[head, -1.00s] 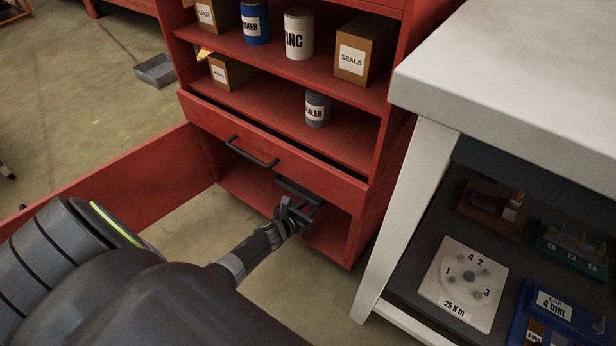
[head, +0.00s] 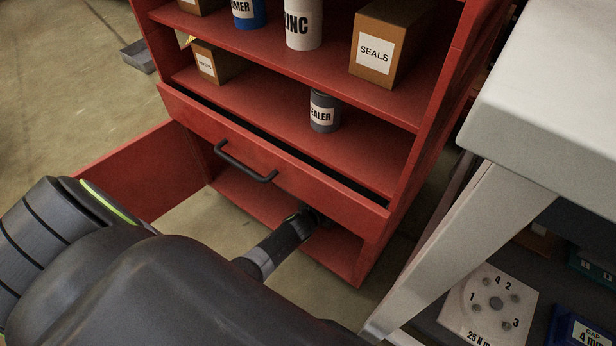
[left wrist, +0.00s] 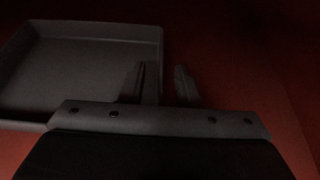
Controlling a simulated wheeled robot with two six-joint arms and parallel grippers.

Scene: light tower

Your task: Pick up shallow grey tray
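A shallow grey tray (left wrist: 85,75) lies on a dark red surface in the left wrist view, filling its upper left. My left gripper (left wrist: 165,86) is at the tray's right side with its fingers apart. The left finger overlaps the tray's inside and the right finger is outside, with the side wall between them. I cannot tell whether either finger touches the wall. In the head view my left arm (head: 278,247) reaches into the bottom compartment of the red cabinet, which hides the fingers and this tray. My right gripper is not in view.
A drawer front with a black handle (head: 245,163) sits just above the arm. An open red door (head: 140,170) stands left. Shelves above hold boxes, cans and a sealer can (head: 324,112). A white workbench (head: 560,90) stands right. Another grey tray (head: 138,56) lies on the floor.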

